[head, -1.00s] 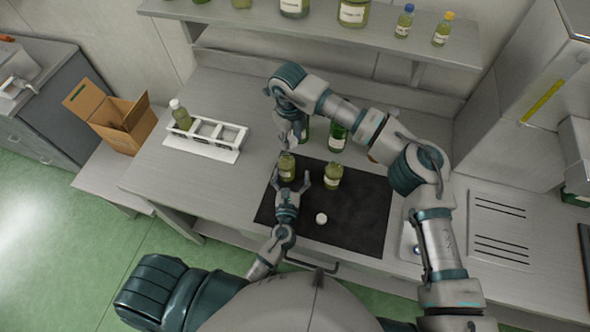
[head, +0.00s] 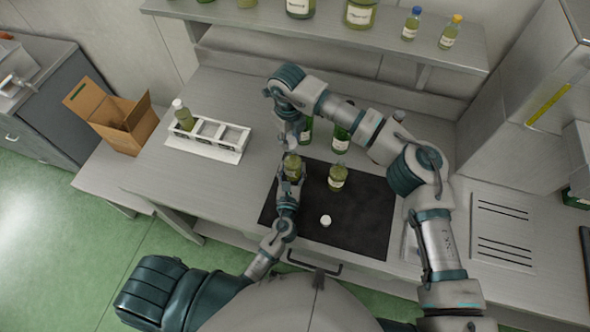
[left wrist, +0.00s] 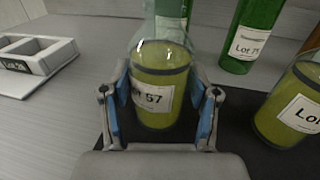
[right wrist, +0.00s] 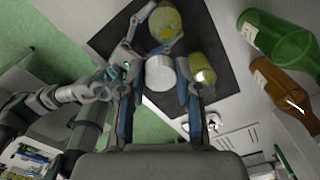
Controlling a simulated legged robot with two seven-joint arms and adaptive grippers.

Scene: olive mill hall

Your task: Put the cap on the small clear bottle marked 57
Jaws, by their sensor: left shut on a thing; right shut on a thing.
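The small clear bottle marked 57 (left wrist: 152,97) holds yellow-green oil and stands upright on the dark mat; it also shows in the head view (head: 292,168). My left gripper (head: 290,180) is shut around its body, one finger on each side. My right gripper (right wrist: 158,88) is shut on a white ridged cap (right wrist: 160,72), with bottle 57 (right wrist: 166,18) beyond it in the right wrist view. In the head view, the right gripper (head: 293,148) is close above and behind the bottle, and its cap is hard to make out. Whether cap and bottle touch is unclear.
A second oil bottle (head: 337,178) stands just right of bottle 57. A loose white cap (head: 325,221) lies on the mat (head: 350,225). A white rack (head: 207,137) with one bottle is at left; the counter between is clear.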

